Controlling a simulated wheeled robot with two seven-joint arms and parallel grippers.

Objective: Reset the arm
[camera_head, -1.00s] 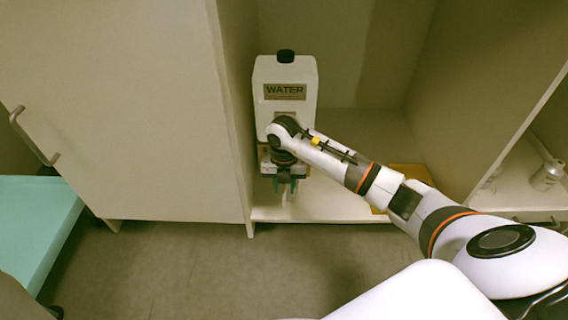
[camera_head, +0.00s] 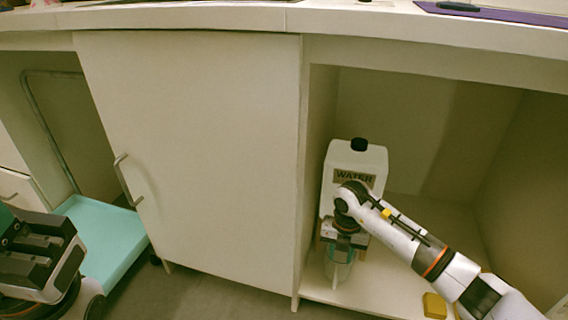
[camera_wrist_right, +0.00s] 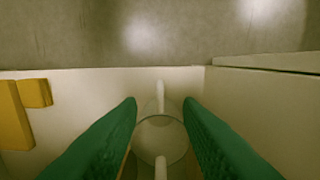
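The task names only the arm. My right arm reaches from the lower right into the open cabinet bay. Its gripper (camera_head: 342,262) points down in front of a white water container (camera_head: 368,160) with a black cap. In the right wrist view, its green fingers (camera_wrist_right: 161,102) are apart. A clear round vessel (camera_wrist_right: 160,140) with white upright pieces is between them, and I see no firm contact. Part of my left arm, with a dark blocky gripper body (camera_head: 35,255), shows at the lower left edge. Its fingertips are not clear.
A closed cabinet door (camera_head: 200,150) with a handle stands left of the bay. A teal tray (camera_head: 115,240) is at the left. A yellow block (camera_head: 434,305) lies on the bay floor. The counter edge (camera_head: 240,17) runs across the top.

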